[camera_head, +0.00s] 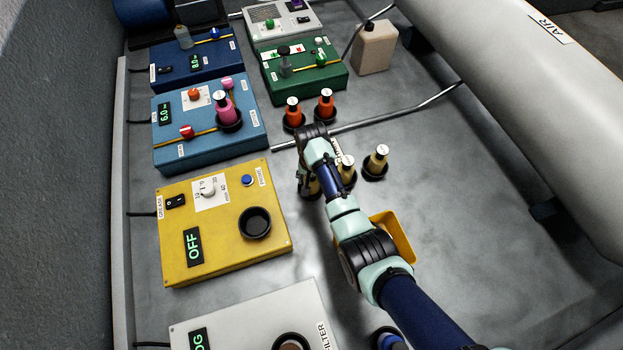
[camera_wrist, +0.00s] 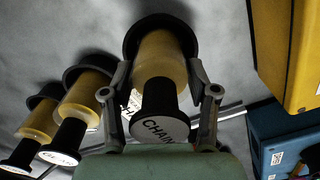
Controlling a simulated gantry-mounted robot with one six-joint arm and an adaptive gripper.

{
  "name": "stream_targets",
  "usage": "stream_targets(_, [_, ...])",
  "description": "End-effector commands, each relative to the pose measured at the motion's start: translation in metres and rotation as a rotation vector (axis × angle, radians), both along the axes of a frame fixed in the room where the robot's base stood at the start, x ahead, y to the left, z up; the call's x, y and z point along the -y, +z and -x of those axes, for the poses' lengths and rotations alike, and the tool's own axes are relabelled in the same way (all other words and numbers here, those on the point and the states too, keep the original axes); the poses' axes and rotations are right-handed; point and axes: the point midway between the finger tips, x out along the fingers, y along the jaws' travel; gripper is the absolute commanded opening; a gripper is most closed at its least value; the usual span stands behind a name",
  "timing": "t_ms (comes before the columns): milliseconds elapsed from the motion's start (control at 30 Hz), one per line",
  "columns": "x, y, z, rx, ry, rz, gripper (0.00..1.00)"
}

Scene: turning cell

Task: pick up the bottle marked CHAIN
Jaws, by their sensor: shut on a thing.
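The bottle marked CHAIN (camera_wrist: 160,60) has a pale yellow body and a dark cap, with the word on its light top. In the wrist view it stands with its far end in a round black holder (camera_wrist: 131,42). My gripper (camera_wrist: 158,82) has one finger on each side of the bottle and is shut on it. Two similar yellow bottles stand in black holders close by, one near (camera_head: 346,172) and one farther right (camera_head: 377,161).
The yellow box (camera_head: 225,262) reads OFF and has an empty round black socket (camera_head: 254,223). Two orange bottles stand behind, one at left (camera_head: 293,112) and one at right (camera_head: 326,104). A yellow tray (camera_head: 402,238) is partly behind my arm. A metal rod (camera_head: 400,116) crosses the bench.

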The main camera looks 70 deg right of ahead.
Motion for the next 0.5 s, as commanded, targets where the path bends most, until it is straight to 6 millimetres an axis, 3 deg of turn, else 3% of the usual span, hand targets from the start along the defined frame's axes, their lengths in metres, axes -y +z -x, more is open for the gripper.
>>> stream_targets(167, [0.001,0.020,-0.001,0.003,0.000,0.002,0.10])
stream_targets(267, [0.001,0.042,-0.001,0.003,0.000,0.003,0.10])
stream_targets(500, [0.001,0.120,-0.001,0.004,0.000,0.005,0.10])
